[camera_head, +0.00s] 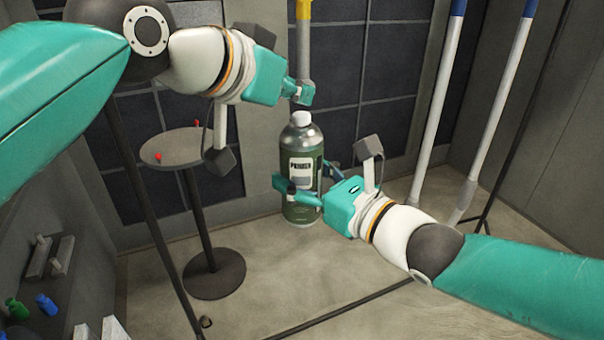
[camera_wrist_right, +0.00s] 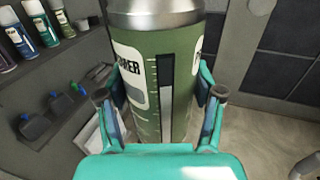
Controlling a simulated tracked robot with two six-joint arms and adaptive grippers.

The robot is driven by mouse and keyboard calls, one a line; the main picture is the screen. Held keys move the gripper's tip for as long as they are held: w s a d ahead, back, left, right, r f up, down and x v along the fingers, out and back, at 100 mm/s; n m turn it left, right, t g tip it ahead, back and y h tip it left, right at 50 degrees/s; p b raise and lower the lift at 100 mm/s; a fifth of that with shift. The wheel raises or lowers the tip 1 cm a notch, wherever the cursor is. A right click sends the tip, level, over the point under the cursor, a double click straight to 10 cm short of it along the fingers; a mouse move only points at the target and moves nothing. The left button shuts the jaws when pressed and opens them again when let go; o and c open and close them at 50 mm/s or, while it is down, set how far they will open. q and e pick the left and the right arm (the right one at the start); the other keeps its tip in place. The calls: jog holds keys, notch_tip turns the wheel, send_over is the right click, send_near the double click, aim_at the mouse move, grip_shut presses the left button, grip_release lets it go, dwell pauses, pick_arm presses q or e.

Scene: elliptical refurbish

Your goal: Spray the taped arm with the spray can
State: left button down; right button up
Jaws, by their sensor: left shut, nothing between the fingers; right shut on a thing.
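A green spray can (camera_head: 302,165) with a silver shoulder, a white cap and a "PRIMER" label stands upright in my right gripper (camera_head: 307,182). The right wrist view shows the can (camera_wrist_right: 180,60) between both fingers of that gripper (camera_wrist_right: 160,105). My left gripper (camera_head: 303,92) is shut and empty, just above the can's cap in the picture; whether it touches the cap I cannot tell. Two white poles with blue upper ends, one left (camera_head: 436,100) and one right (camera_head: 497,110), stand at the right. A grey pole with a yellow top (camera_head: 303,38) rises behind my left gripper. Which one is the taped arm is unclear.
A round grey stand (camera_head: 175,150) with red bits on top is at the left. A shelf (camera_wrist_right: 60,55) at the left of the wrist view holds several cans and bottles. Dark panelled walls are behind. The floor (camera_head: 290,275) below the can looks mostly clear.

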pick_arm(q)
jog(key=shift+f, duration=0.15)
jog(key=shift+f, duration=0.95)
jog(key=shift+r, duration=2.6)
jog(key=v, duration=1.2)
jog(key=shift+w+a, duration=0.1)
jog(key=shift+w, duration=0.05)
